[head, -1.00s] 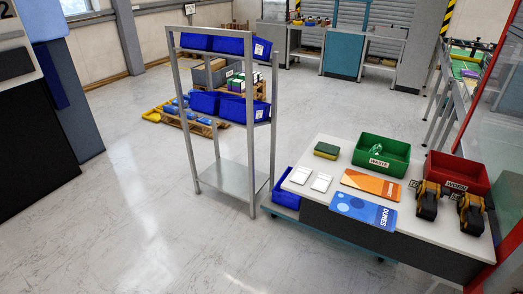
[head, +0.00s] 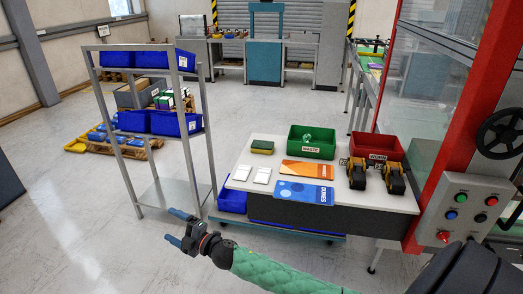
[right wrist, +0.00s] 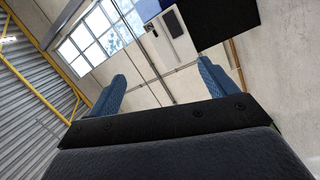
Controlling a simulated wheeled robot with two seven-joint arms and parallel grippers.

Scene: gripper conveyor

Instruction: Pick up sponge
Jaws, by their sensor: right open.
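The sponge (head: 262,147), yellow with a dark green top, lies at the back left of the white table (head: 232,178), left of the green waste bin. My right gripper (head: 175,227) is in the lower middle of the head view, in front of and left of the table, apart from the sponge. Its two blue fingers are spread with nothing between them; the right wrist view also shows the open right gripper (right wrist: 165,85), with wall and windows beyond. The sponge does not show in the right wrist view. My left gripper is not in view.
The green bin (head: 325,151), red bin (head: 377,147), white pads (head: 263,175), orange book (head: 306,169), blue book (head: 304,192) and black-yellow tools (head: 357,173) share the table. A metal rack (head: 163,194) with blue bins stands left. A control panel (head: 467,210) is at right.

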